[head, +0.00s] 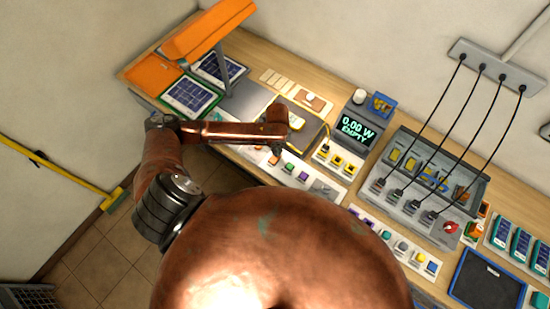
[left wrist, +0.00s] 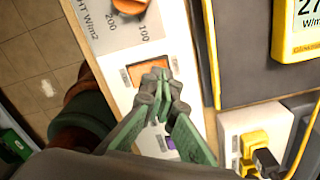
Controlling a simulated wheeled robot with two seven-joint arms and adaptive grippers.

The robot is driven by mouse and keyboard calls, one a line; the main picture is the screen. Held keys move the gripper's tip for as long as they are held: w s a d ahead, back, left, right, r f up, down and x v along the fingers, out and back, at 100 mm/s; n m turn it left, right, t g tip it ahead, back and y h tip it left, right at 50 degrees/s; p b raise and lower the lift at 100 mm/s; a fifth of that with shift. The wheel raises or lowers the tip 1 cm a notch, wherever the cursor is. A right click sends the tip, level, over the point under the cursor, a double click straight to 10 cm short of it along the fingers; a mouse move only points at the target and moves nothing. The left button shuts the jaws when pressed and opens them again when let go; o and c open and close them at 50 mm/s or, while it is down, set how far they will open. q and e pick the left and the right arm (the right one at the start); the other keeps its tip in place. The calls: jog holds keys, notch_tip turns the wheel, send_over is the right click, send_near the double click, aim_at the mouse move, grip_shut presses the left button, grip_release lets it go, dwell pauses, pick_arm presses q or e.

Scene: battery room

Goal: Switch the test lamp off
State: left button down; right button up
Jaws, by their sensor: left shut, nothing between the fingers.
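The test lamp (head: 207,30) has an orange hood on a grey post, above the solar panels at the back left. Whether it is lit cannot be told from the hood. An orange rocker switch (left wrist: 146,70) sits in a pale control strip, below an orange knob (left wrist: 130,5) on a scale marked W/m2. My left gripper (head: 275,145) hangs over that strip in the head view. In the left wrist view its fingertips (left wrist: 158,82) are shut and empty, over the switch's lower part and partly hiding it. Touch cannot be told. My right gripper is not in view.
A yellow meter (left wrist: 297,30) and a yellow plug (left wrist: 255,145) are to the right. A display (head: 356,130) reads 0.00 W EMPTY. Black cables (head: 440,120) run down to a grey rack (head: 470,180).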

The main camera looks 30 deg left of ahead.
pick_arm(q)
jog(key=shift+f, duration=0.6)
jog(key=shift+r, duration=0.15)
notch_tip(320, 180, up, 7)
jog(key=p, duration=0.7)
jog(key=shift+p, duration=0.3)
dwell(0.4)
